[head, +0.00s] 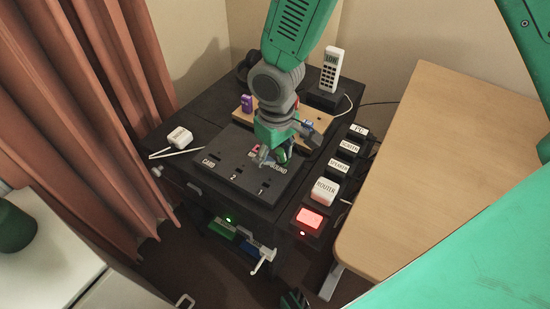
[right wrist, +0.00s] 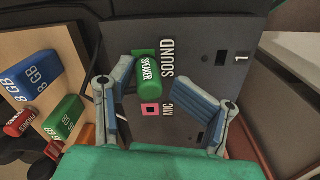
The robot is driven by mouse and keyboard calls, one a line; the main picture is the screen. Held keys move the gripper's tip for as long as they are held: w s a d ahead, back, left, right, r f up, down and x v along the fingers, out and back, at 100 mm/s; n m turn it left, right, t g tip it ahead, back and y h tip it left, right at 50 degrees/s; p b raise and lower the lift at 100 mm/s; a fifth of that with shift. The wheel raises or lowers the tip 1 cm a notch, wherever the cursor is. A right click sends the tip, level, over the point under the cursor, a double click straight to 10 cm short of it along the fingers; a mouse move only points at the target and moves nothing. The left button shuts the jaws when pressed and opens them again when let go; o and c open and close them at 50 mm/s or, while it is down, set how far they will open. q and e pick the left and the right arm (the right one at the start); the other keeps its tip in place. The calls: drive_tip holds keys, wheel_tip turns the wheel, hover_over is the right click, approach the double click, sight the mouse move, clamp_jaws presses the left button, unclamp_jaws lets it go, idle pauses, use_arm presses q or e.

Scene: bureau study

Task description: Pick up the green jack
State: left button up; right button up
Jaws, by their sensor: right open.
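The green jack (right wrist: 150,76) is a short green cylinder with SPEAKER lettering, standing in a dark panel (right wrist: 205,55) beside the SOUND label. In the head view the panel (head: 225,172) lies on the black desk, and the jack is mostly hidden by my gripper. My right gripper (head: 270,157) is low over the panel. In the right wrist view its two blue-grey fingers (right wrist: 153,75) are open, one on each side of the jack's upper part. I cannot tell whether either finger touches it. My left gripper is not in view.
A pink MIC socket (right wrist: 151,109) is just below the jack in the right wrist view. A wooden block holds blue (right wrist: 37,75), green (right wrist: 64,117) and other sticks.

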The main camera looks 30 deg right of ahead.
sight(289, 160)
drive_tip(key=d, duration=0.3)
drive_tip(key=shift+s+f, duration=0.15)
drive_tip(key=c, duration=0.7)
drive_tip(key=shift+o, duration=0.3)
drive_tip(key=shift+d, duration=0.15)
drive_tip(key=shift+a, duration=1.05)
drive_tip(key=shift+c, duration=0.3)
drive_tip(key=shift+d, duration=0.55)
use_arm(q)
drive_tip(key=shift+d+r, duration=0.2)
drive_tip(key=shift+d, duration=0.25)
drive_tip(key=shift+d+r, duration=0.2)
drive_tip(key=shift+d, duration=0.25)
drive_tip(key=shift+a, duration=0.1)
use_arm(e)
drive_tip(key=shift+a, duration=0.2)
drive_tip(key=shift+c, duration=0.2)
